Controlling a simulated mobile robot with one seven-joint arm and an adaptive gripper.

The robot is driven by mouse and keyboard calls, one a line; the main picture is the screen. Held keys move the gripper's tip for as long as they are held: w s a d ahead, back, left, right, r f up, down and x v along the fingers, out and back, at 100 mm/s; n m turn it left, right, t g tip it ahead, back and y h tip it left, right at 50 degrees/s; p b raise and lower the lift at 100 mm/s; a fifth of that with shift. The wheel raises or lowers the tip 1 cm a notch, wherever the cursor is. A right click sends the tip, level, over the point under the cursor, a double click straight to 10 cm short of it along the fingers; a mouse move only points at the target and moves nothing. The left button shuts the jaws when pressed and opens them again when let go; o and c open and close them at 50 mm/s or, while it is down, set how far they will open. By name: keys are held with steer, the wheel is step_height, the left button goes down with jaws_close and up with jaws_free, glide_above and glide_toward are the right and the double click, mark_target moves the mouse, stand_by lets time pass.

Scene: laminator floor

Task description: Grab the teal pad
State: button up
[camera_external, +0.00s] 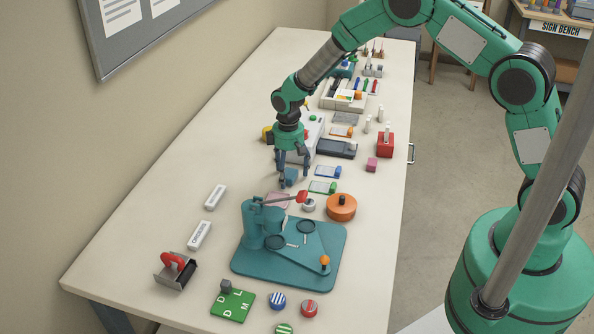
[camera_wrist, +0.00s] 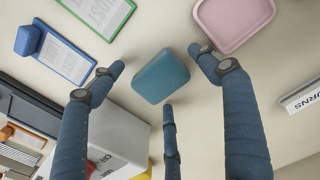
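The teal pad (camera_wrist: 160,77) is a small rounded block on the cream tabletop. In the wrist view it sits between the spread fingers of my gripper (camera_wrist: 158,70), with bare space between it and the fingertips. In the external view my gripper (camera_external: 293,172) points down over the table's middle, its fingers around the teal pad (camera_external: 290,176), which they partly hide. The gripper is open and holds nothing. I cannot tell how high the fingertips are above the table.
A pink tray (camera_wrist: 232,20) lies close by the right finger in the wrist view. A green-framed card (camera_wrist: 97,13) and a blue-framed card (camera_wrist: 63,56) lie to the left. A teal press (camera_external: 264,225) stands nearer the camera. The table's left side is mostly clear.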

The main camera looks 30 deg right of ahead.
mark_target(289, 173)
steer(key=c, duration=1.1)
steer(key=shift+r, duration=0.1)
step_height(289, 173, up, 10)
steer(key=p, duration=0.1)
stand_by(0.4)
